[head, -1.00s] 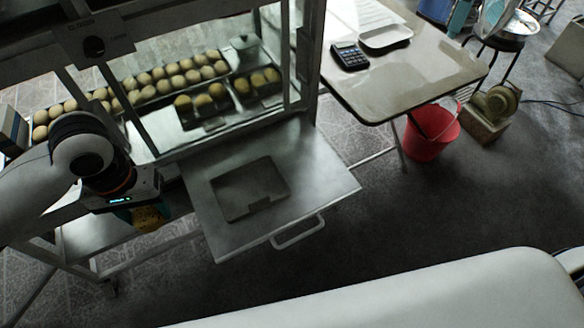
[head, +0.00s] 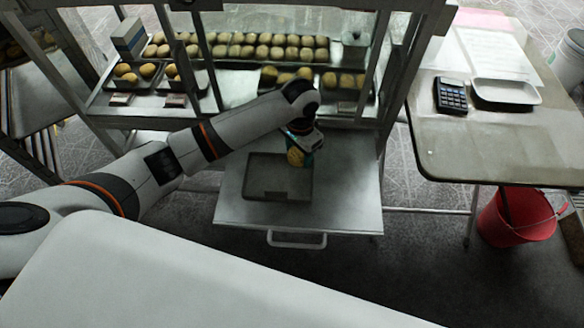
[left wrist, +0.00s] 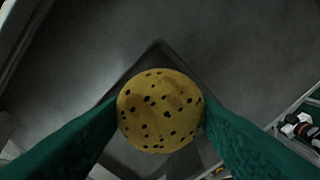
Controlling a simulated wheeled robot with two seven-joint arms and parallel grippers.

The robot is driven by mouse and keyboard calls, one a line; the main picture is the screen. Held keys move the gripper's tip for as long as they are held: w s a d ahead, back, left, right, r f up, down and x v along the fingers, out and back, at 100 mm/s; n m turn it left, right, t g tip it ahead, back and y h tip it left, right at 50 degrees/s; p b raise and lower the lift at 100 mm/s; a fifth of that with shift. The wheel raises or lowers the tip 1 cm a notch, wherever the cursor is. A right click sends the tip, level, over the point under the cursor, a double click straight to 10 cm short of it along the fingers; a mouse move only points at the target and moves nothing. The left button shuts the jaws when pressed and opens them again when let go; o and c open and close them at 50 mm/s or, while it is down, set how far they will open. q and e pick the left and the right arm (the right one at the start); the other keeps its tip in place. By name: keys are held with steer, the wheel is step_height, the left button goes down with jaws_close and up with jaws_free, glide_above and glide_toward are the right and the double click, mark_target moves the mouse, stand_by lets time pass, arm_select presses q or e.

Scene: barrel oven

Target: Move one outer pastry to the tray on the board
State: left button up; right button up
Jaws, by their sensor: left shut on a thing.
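A round yellow-brown pastry with dark spots (left wrist: 160,112) is held between the green fingers of my left gripper (left wrist: 160,125). In the head view the pastry (head: 295,157) hangs from my left gripper (head: 299,150), over the right part of the dark rectangular tray (head: 262,192). The tray lies on the metal board (head: 345,185) in front of the glass case. In the left wrist view the tray's rim shows behind the pastry, with a gap that I cannot judge. My right gripper is out of view.
Trays of more pastries (head: 265,52) stand inside the glass case (head: 345,75). A table (head: 480,140) at the right holds a calculator (head: 452,96) and a white tray (head: 505,92). A red bucket (head: 515,222) stands beneath it. The board around the dark tray is clear.

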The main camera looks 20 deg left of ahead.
mark_target(298, 171)
arm_select(q)
step_height(298, 171, down, 3)
steer(key=shift+r, duration=0.1)
steer(key=shift+d+f+b, duration=0.1)
steer(key=shift+f+b, duration=0.25)
steer(key=shift+f, duration=1.3)
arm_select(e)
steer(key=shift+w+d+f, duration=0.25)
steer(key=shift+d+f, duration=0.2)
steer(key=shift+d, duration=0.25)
arm_select(q)
steer(key=shift+f, duration=0.1)
steer(key=o, duration=0.7)
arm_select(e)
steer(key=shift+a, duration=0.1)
arm_select(q)
step_height(298, 171, up, 12)
steer(key=shift+r+p, duration=0.15)
steer(key=shift+p, duration=0.7)
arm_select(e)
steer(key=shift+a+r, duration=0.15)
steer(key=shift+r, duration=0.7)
